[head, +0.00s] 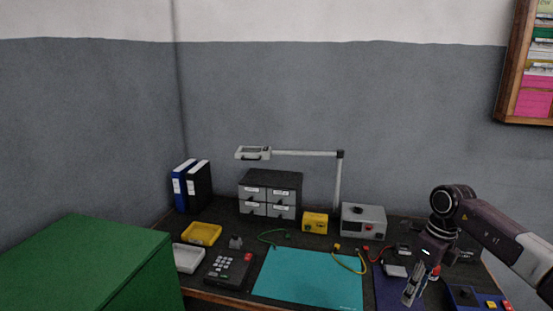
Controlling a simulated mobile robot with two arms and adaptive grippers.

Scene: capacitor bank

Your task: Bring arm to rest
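My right gripper (413,296) shows at the lower right, on an arm that comes in from the right edge. It hangs fingers down over the right part of the desk, above a dark blue mat (386,290). Its fingers are small and seen at an angle, so I cannot tell whether they are apart or closed, or whether they hold anything. My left gripper is not in the head view.
A desk holds a teal mat (308,279), a dark keypad device (229,269), a drawer unit (270,194), a grey box (363,220), a yellow tray (201,234) and a lamp (305,153). A green cabinet (90,262) stands front left. A blue box (476,298) lies right of my gripper.

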